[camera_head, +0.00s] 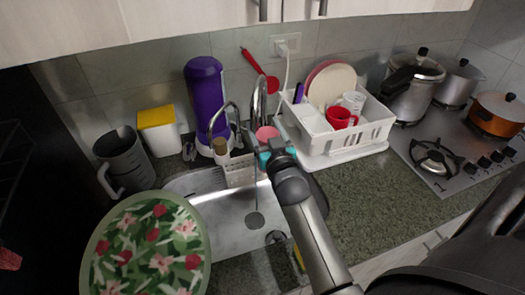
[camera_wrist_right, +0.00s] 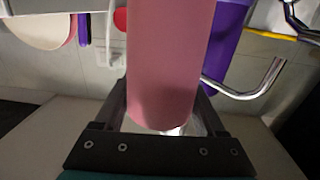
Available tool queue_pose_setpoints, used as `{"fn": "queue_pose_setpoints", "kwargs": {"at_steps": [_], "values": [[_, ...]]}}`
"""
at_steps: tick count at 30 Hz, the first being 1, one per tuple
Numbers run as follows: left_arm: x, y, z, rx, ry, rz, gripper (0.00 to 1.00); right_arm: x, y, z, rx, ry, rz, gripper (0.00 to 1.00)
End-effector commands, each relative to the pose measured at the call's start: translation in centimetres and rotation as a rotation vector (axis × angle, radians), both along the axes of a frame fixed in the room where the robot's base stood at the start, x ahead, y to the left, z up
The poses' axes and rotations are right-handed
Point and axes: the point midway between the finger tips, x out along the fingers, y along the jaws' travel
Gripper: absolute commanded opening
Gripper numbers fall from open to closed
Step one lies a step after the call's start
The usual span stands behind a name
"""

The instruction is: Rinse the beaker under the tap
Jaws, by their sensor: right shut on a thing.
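The pink beaker (camera_head: 266,132) is held over the back of the steel sink (camera_head: 228,208), close to the chrome taps. One tap (camera_head: 212,124) has a curved spout to the left of the beaker; another tall chrome tap (camera_head: 258,100) stands just behind it. My right gripper (camera_head: 268,146) is shut on the beaker. In the right wrist view, the beaker (camera_wrist_right: 170,60) fills the space between the two fingers, and a tap spout (camera_wrist_right: 252,92) shows beside it. I cannot tell whether water runs or whether it touches the beaker. My left gripper is not in view.
A white dish rack (camera_head: 318,146) with a red mug (camera_head: 341,118) stands right of the sink. A purple dispenser (camera_head: 205,95) is behind the taps. A grey jug (camera_head: 124,160) and a floral round item (camera_head: 146,245) are at left. The stove (camera_head: 450,150) holds pots at right.

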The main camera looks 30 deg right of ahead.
Motion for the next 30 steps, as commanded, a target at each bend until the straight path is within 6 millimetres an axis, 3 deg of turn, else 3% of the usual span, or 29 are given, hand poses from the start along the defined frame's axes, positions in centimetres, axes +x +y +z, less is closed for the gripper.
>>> {"fn": "queue_pose_setpoints", "kwargs": {"at_steps": [30], "values": [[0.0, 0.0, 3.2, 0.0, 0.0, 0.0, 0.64, -6.6, 2.9, 0.1, 0.001, 0.0, 0.0, 0.0]]}}
